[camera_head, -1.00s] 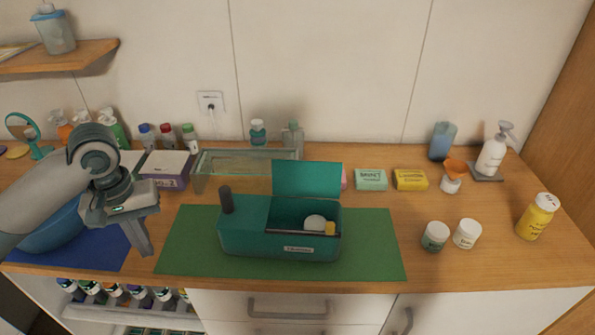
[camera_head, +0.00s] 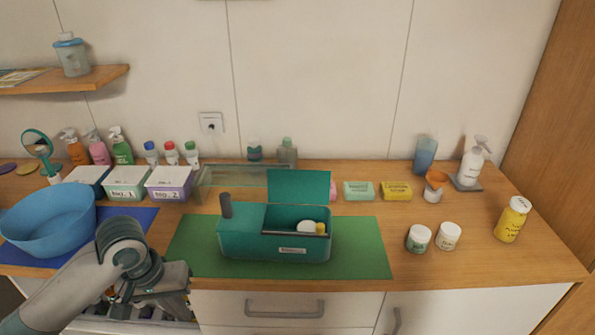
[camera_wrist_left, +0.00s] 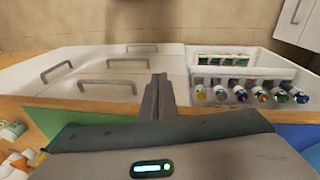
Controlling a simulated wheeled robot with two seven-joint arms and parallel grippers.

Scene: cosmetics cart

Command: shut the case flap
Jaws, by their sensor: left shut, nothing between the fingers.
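The teal case (camera_head: 275,247) stands on the green mat (camera_head: 365,255) in the head view. Its flap (camera_head: 298,186) stands up, open, at the back of the right part. A white round item (camera_head: 307,227) and a small yellow item (camera_head: 321,228) show inside the open part. A dark upright post (camera_head: 226,205) rises from the case's left end. My left gripper (camera_head: 168,297) is at the counter's front edge, left of and in front of the case, touching nothing I can see. In the left wrist view its fingers (camera_wrist_left: 157,98) are together and empty. My right gripper is not in view.
A blue bowl (camera_head: 48,222) stands on the blue mat at left. A glass box (camera_head: 245,175) is behind the case. Soaps and two white jars (camera_head: 419,238) stand at right. Drawers and a bottle shelf (camera_wrist_left: 245,98) lie below the counter. The mat's right part is clear.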

